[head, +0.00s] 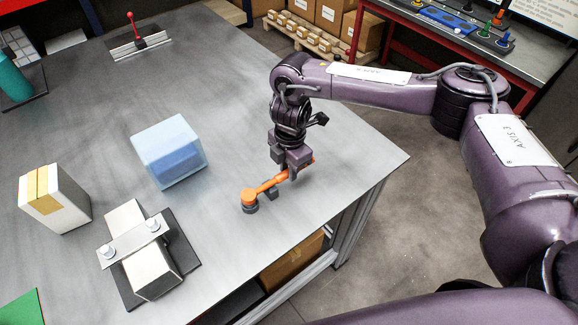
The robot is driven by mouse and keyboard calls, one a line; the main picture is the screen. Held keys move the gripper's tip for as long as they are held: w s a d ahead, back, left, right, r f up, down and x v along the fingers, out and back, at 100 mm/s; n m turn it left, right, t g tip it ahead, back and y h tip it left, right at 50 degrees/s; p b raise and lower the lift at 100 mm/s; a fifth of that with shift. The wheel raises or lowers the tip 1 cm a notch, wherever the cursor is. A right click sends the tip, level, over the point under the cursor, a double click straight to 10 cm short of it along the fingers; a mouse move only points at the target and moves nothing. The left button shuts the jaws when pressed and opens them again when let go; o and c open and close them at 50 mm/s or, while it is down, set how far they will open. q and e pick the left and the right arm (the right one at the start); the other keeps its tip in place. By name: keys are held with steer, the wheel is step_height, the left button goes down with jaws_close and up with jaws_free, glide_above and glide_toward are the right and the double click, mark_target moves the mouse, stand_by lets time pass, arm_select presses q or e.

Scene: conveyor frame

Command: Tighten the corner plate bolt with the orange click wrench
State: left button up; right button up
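The orange click wrench (265,188) is near the right edge of the table, its dark socket end (250,208) pointing left and toward me. My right gripper (291,172) is around its handle and looks shut on it. Whether the wrench touches the tabletop or is just above it, I cannot tell. The light metal corner plate (132,243) lies across pale profile pieces on a dark base at the lower left, apart from the wrench. Two bolt heads show on it, one at the left (107,252) and one at the right (152,225). My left gripper is out of view.
A translucent box with blue contents (170,150) stands behind the plate. A white and yellow carton (55,198) is left of it. A red-handled fixture (138,42) is at the back. The tabletop (225,235) between wrench and plate is clear.

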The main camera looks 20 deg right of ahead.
jaws_close()
steer(key=shift+r, duration=0.1)
steer(key=shift+r, duration=0.1)
step_height(320, 180, up, 5)
steer(key=p, duration=0.4)
